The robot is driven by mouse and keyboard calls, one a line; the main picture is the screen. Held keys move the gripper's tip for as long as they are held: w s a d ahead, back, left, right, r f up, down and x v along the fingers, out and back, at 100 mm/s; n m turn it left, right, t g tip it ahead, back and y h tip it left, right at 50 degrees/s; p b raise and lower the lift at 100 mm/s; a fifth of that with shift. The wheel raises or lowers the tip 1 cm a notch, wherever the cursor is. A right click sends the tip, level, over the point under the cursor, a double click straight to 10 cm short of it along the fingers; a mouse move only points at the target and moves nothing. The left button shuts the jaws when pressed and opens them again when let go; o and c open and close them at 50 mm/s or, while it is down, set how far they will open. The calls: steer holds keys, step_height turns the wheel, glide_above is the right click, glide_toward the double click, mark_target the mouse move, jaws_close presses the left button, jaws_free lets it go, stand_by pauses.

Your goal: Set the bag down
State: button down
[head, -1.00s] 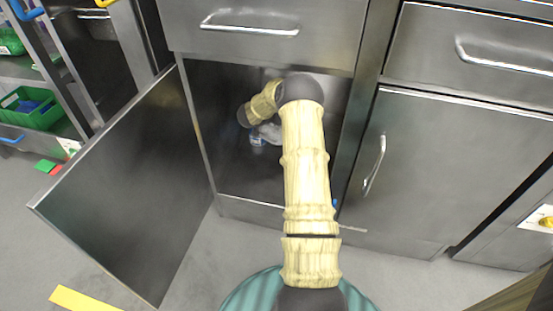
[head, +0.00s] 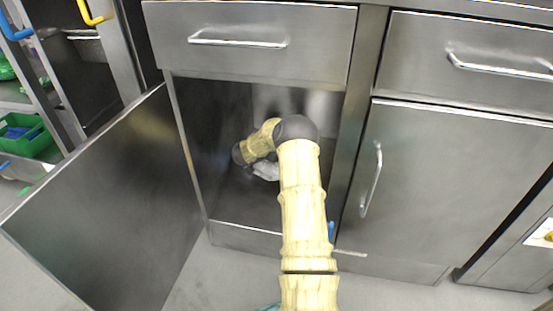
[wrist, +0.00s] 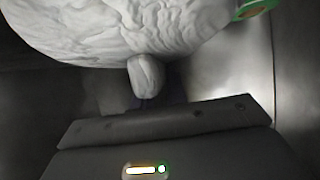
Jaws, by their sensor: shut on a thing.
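The bag (wrist: 130,30) is pale, wrinkled and bulging, and fills the top of the wrist view. Its knotted neck (wrist: 146,75) points down toward my gripper (wrist: 147,100), which is shut on it. The fingertips are dark and hard to make out. In the head view a small part of the bag (head: 266,171) shows inside the open lower cabinet (head: 240,226), beside my arm. My arm hides most of it there, and I cannot tell whether the bag touches the cabinet floor.
The cabinet door (head: 105,215) stands open to the left. A closed drawer (head: 250,55) is above the opening, and a closed door (head: 440,190) is to the right. A green object (wrist: 258,8) edges into the wrist view. Shelves with a green bin (head: 25,135) stand far left.

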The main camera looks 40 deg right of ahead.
steer(key=shift+r, duration=0.15)
step_height(320, 180, down, 4)
steer(key=b, duration=0.3)
steer(key=shift+r, duration=0.1)
steer(key=c, duration=1.4)
jaws_free()
steer(key=shift+f, duration=0.2)
